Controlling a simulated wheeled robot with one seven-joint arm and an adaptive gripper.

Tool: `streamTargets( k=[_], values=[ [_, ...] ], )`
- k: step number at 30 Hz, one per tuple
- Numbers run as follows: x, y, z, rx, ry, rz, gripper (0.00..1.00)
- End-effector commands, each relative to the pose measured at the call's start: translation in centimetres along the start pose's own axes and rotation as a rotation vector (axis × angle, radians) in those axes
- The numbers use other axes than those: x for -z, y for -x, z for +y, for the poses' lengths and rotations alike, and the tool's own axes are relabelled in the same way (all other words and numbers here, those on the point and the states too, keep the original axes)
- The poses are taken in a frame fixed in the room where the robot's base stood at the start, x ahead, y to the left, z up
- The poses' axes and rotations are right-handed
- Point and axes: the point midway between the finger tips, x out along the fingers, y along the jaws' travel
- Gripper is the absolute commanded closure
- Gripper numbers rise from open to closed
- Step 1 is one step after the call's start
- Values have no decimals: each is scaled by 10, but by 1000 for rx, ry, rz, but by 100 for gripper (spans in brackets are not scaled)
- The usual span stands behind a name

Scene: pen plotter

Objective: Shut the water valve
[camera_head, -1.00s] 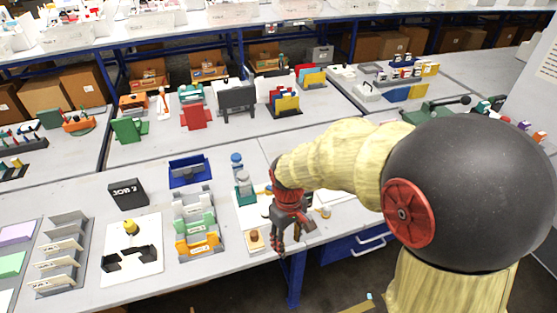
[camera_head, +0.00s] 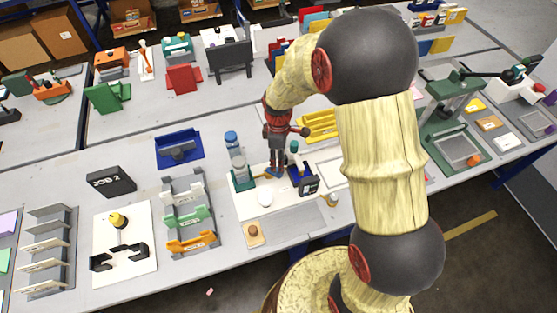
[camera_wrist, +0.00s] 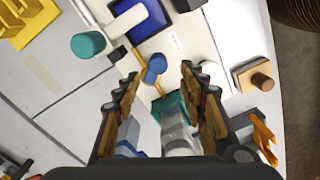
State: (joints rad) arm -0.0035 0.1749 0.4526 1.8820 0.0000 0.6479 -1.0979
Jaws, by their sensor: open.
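A small blue knob (camera_wrist: 154,67) on a thin stem stands by the white board and looks like the water valve. A blue part, probably the same knob, shows in the head view (camera_head: 273,172). My gripper (camera_wrist: 157,80) is open and points down at it. The knob lies between or just beyond the fingertips; I cannot tell whether they touch it. In the head view my gripper (camera_head: 275,160) is right of a clear blue-capped bottle (camera_head: 233,150) on a teal base (camera_head: 242,179). My wrist partly hides this area.
A navy box with a teal knob (camera_head: 303,181) stands close right of the gripper. A white round piece (camera_head: 265,198) and a wooden block with a brown knob (camera_head: 253,233) are nearer the table's front edge. A yellow rack (camera_head: 318,125) stands behind.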

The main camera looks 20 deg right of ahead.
Motion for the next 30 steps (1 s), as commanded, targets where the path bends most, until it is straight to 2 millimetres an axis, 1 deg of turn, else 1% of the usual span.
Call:
streamTargets(
  k=[6,11,14,24,27,30],
  values=[
    [2,0,3,-14,111,6,58],
    [2,-3,4,-14,150,6,58],
    [2,-13,3,-12,154,5,58],
    [2,-63,4,-13,152,5,58],
    [2,-72,4,-13,152,6,58],
    [2,-77,4,-14,152,6,58]
  ],
)
